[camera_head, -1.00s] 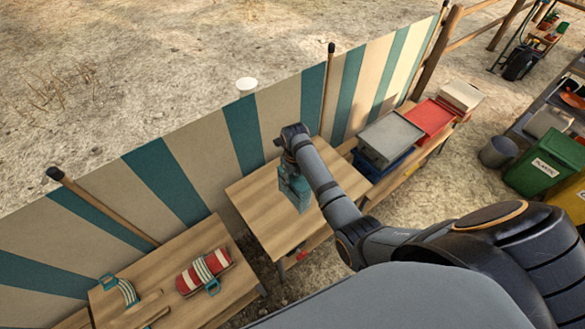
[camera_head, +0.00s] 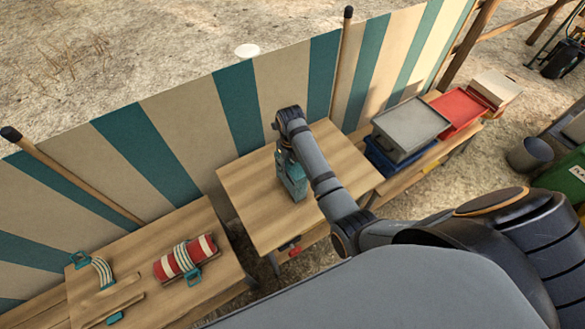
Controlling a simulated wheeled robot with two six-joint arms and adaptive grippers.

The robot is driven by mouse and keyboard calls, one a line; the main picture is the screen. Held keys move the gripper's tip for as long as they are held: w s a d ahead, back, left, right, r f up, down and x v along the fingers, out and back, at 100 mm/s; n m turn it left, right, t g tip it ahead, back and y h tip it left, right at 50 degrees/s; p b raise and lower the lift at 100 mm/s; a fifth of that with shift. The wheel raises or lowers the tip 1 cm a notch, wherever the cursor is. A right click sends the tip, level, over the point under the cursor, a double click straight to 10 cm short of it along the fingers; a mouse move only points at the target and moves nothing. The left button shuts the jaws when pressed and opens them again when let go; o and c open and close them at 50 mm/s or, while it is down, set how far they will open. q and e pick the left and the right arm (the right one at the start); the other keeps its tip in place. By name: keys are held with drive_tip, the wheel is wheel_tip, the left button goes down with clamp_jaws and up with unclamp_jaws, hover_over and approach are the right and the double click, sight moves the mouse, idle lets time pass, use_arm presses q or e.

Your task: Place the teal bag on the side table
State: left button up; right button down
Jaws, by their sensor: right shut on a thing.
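The teal bag (camera_head: 293,182) is at the middle of the wooden side table (camera_head: 243,196), upright beneath my right gripper. My right gripper (camera_head: 286,152) is shut on the top of the bag, with my forearm covering part of it. The bag's base appears to be at the tabletop; I cannot tell whether it touches. My left gripper is not in view.
A second wooden table (camera_head: 215,225) at the lower left holds a red-and-white striped roll (camera_head: 185,258) and strapped items. Bins, a grey one (camera_head: 411,130) and a red one (camera_head: 458,110), stand on a bench at the right. A striped windbreak (camera_head: 180,135) runs behind the tables.

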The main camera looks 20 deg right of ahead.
drive_tip(key=shift+s+r, duration=0.1)
drive_tip(key=shift+a, duration=0.2)
drive_tip(key=shift+a+f, duration=0.15)
drive_tip(key=shift+f, duration=0.05)
drive_tip(key=c, duration=0.7)
unclamp_jaws()
drive_tip(key=shift+o, duration=0.4)
drive_tip(key=shift+r, duration=0.45)
wheel_tip(320, 180, up, 6)
drive_tip(key=shift+f+b, duration=0.1)
drive_tip(key=shift+b, duration=0.35)
use_arm(q)
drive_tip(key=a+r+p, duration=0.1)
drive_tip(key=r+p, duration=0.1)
drive_tip(key=p, duration=0.1)
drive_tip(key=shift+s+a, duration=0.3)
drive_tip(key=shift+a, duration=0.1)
use_arm(e)
wheel_tip(320, 180, up, 6)
drive_tip(key=shift+f, duration=0.1)
